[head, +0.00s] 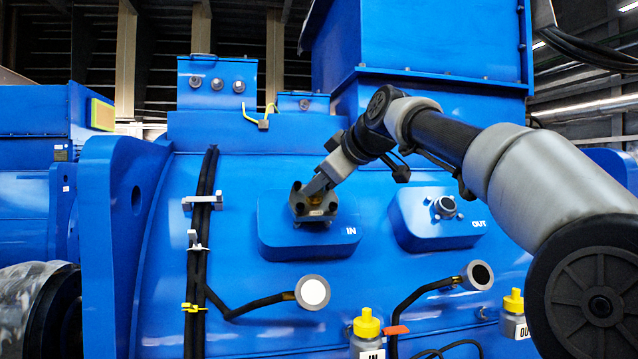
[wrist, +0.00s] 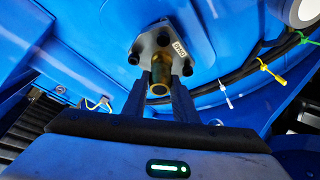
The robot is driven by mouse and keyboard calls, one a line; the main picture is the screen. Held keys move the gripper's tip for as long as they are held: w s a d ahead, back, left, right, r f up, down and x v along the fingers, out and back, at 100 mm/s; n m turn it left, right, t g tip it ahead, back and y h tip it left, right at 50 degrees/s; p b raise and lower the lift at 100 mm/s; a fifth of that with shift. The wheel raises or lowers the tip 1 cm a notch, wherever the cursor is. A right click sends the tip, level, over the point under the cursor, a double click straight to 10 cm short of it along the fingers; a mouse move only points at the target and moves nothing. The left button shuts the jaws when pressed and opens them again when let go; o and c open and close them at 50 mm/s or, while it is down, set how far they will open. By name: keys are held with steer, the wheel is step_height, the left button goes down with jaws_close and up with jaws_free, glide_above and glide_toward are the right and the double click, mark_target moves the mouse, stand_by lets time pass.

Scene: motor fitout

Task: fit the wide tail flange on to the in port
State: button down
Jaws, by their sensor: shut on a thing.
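The in port block (head: 280,235), blue and marked IN, stands on the motor's face at mid picture in the head view. My gripper (head: 318,188) is in front of it. In the wrist view my gripper (wrist: 162,92) is shut on the brass-coloured tail of the flange (wrist: 150,42). The flange has a grey plate with dark bolts and a small white label. The plate also shows in the head view (head: 314,212), over the upper middle of the block. The port opening is hidden behind it. I cannot tell whether the plate touches the block.
The OUT block (head: 412,225) with a metal fitting (head: 443,207) is to the right. Yellow-capped bottles (head: 367,328) (head: 514,302) stand low in front. Cables with ties (head: 203,200) run down the left.

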steer(key=shift+w+a+f, duration=0.15)
steer(key=shift+w+f, duration=0.05)
steer(key=shift+w, duration=0.35)
stand_by(0.6)
steer(key=c, duration=1.4)
jaws_free()
steer(key=shift+s, duration=0.1)
steer(key=shift+o, duration=0.2)
steer(key=shift+f, duration=0.5)
steer(key=b+v, duration=0.5)
steer(key=v, duration=1.2)
steer(key=shift+r, duration=0.45)
